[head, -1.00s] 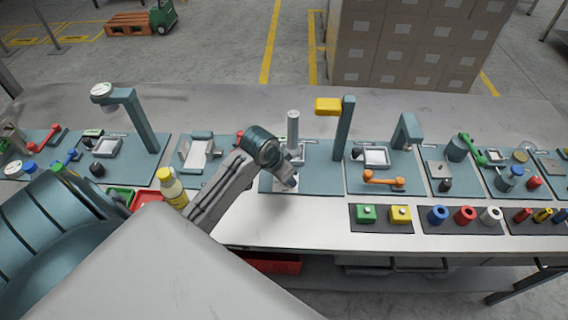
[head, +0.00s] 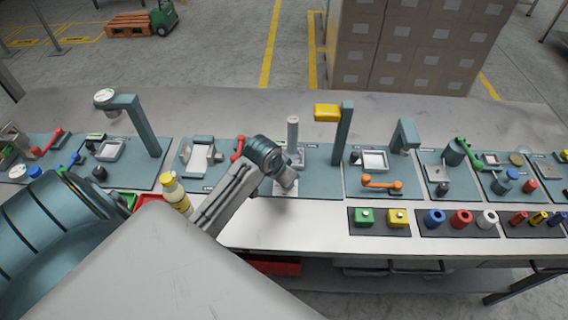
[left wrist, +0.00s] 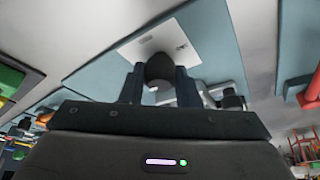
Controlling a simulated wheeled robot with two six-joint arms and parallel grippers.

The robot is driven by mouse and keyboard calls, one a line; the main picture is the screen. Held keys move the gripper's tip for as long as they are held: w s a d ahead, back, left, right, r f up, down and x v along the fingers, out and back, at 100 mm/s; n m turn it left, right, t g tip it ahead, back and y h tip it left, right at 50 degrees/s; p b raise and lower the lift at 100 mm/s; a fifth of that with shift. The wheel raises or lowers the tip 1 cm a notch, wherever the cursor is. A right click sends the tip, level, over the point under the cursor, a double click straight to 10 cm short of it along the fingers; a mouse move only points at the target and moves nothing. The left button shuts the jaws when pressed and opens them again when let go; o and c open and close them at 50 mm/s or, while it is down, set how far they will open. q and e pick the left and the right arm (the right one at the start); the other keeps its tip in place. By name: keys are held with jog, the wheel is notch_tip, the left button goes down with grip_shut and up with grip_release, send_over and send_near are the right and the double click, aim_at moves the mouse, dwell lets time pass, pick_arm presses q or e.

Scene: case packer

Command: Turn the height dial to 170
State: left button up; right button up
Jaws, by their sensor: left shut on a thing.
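The height dial shows in the left wrist view as a dark round knob (left wrist: 159,67) on a white plate (left wrist: 178,40) with small marks. My left gripper (left wrist: 160,76) is shut on this knob, with one finger on each side. In the head view my left gripper (head: 284,184) reaches down to the front of the blue-grey panel, below the grey upright post (head: 293,132). There the gripper hides the knob. The dial's numbers and pointer are too small to read. My right gripper is not in view.
A bottle with a yellow cap (head: 175,192) stands close beside my left arm.

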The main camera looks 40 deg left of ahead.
pick_arm(q)
jog(key=n+p, duration=0.1)
jog(key=p, duration=0.1)
jog(key=n+y+p, duration=0.1)
jog(key=n+p, duration=0.1)
jog(key=n+y+p, duration=0.1)
jog(key=n+p, duration=0.1)
jog(key=p, duration=0.1)
jog(key=shift+d+r, duration=0.2)
jog(key=shift+r, duration=0.15)
jog(key=shift+w+f+n+y+p, duration=0.1)
jog(key=shift+n+y+p, duration=0.4)
jog(key=shift+n, duration=0.5)
jog(key=n+g, duration=0.1)
jog(key=n, duration=0.1)
jog(key=shift+d+f+n+y, duration=0.1)
jog(key=shift+f+n+y, duration=0.05)
jog(key=shift+n+y, duration=0.2)
jog(key=n+g+y, duration=0.1)
jog(key=n, duration=0.2)
jog(key=shift+w+n, duration=0.15)
jog(key=shift+n, duration=0.1)
jog(key=shift+n+g, duration=0.6)
jog(key=shift+n, duration=1)
jog(key=o, duration=1)
jog(key=shift+c, duration=0.2)
